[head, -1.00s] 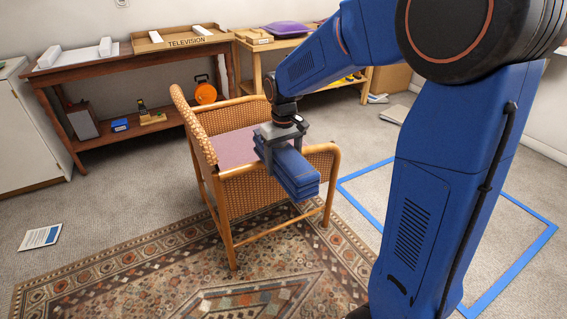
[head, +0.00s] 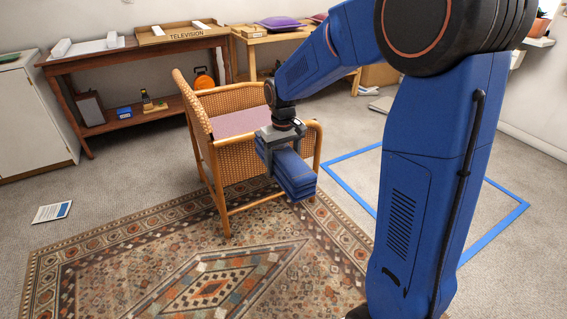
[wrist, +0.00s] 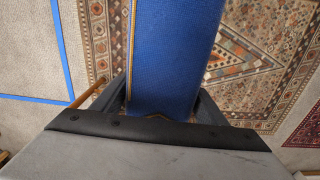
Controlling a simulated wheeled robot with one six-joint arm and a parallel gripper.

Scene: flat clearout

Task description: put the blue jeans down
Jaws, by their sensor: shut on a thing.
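The folded blue jeans (head: 293,174) hang in my gripper (head: 279,155), in front of the wicker chair's near arm. My gripper is shut on them. In the wrist view the jeans (wrist: 172,60) fill the middle between the two fingers of my gripper (wrist: 165,100), with the patterned rug far below. The jeans are held in the air, apart from the floor. Whether they touch the chair cannot be told.
The wicker chair (head: 228,185) with a mauve seat stands at the edge of the patterned rug (head: 130,265). A blue tape square (head: 345,185) marks bare carpet to the right. A leaflet (head: 52,212) lies left. A table with a television box (head: 185,36) stands behind.

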